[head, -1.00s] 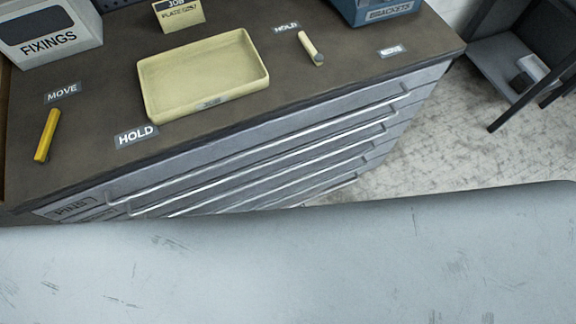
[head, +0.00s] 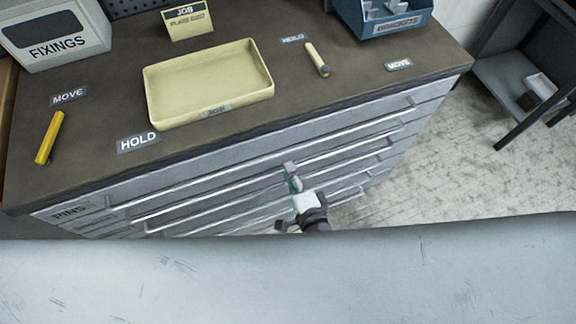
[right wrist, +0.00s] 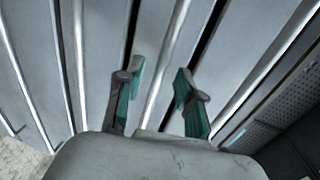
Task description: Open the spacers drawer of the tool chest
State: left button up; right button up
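The tool chest (head: 230,160) has a stack of grey drawers with long bar handles. The top drawer's label (head: 70,213) reads PINS; the labels below it are cut off or unreadable, so I cannot tell which drawer is spacers. All drawers in view look shut. My right gripper (head: 292,178) is at the chest front, near the middle of the upper handles. In the right wrist view my right gripper (right wrist: 157,95) is open, its green-padded fingers apart, with one drawer handle (right wrist: 168,68) running between them. I cannot tell whether they touch it. My left gripper is not in view.
On the chest top are a cream tray (head: 158,118), a yellow stick (head: 49,138), a cream stick (head: 317,60), a fixings box (head: 60,45) and a blue brackets bin (head: 385,25). A dark shelf (head: 510,80) stands right. Floor (head: 440,150) right of the chest is clear.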

jog(key=shift+x, duration=1.1)
jog(key=shift+s, duration=0.1)
grip_shut()
